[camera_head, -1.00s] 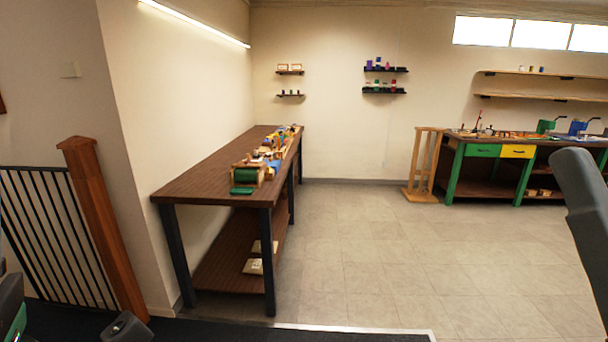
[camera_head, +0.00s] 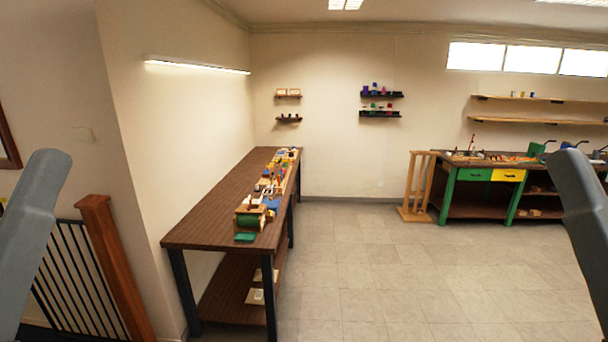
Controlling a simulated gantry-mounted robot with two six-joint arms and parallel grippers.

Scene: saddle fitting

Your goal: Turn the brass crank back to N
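I cannot make out the brass crank or an N mark in the head view; things at this distance are too small to tell. Several small coloured items stand in a row along the right side of a long brown table (camera_head: 205,215), among them a wooden piece with a green roll (camera_head: 247,220) at the near end. A flat green block (camera_head: 245,237) lies in front of it. Parts of my arms show at the left and right edges of the picture. Neither gripper is in view.
A workbench with green and yellow drawers (camera_head: 473,174) stands at the back right, beside a wooden stand (camera_head: 416,188). A black railing with a wooden post (camera_head: 113,262) is at the lower left. The tiled floor (camera_head: 400,275) between is clear.

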